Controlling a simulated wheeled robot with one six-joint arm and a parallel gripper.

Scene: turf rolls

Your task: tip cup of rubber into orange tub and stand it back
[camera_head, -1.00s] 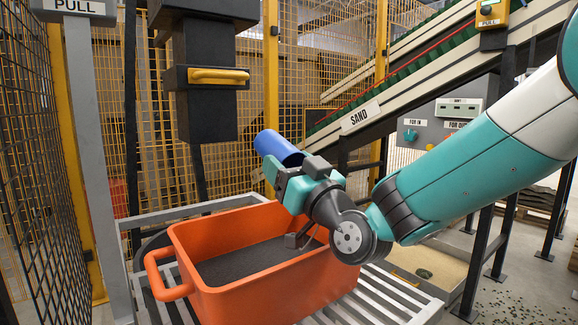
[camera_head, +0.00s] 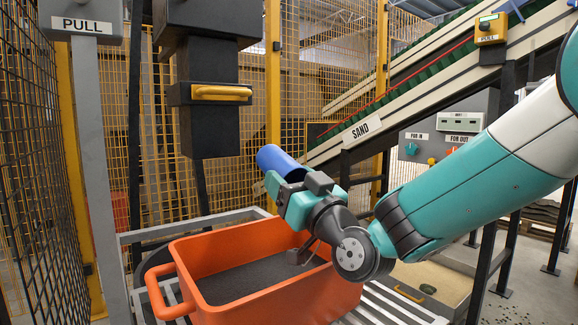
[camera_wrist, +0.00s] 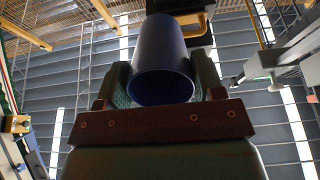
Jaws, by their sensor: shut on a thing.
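A blue cup (camera_head: 279,161) is held up and tilted over the far right part of the orange tub (camera_head: 265,310). My gripper (camera_head: 282,190) is shut on it. In the wrist view the cup (camera_wrist: 162,62) sits between the two fingers of my gripper (camera_wrist: 162,85), its near end dark. I cannot see into the cup. The tub stands on a slatted metal stand, and dark granules (camera_head: 255,281) cover its floor. A small grey object (camera_head: 300,255) shows at the tub's right inner side, partly hidden by my wrist.
A dark hopper with a yellow handle (camera_head: 221,92) hangs above and behind the tub. A grey PULL post (camera_head: 98,150) stands at left. A conveyor marked SAND (camera_head: 362,131) slopes up at right. Yellow mesh fencing closes off the back.

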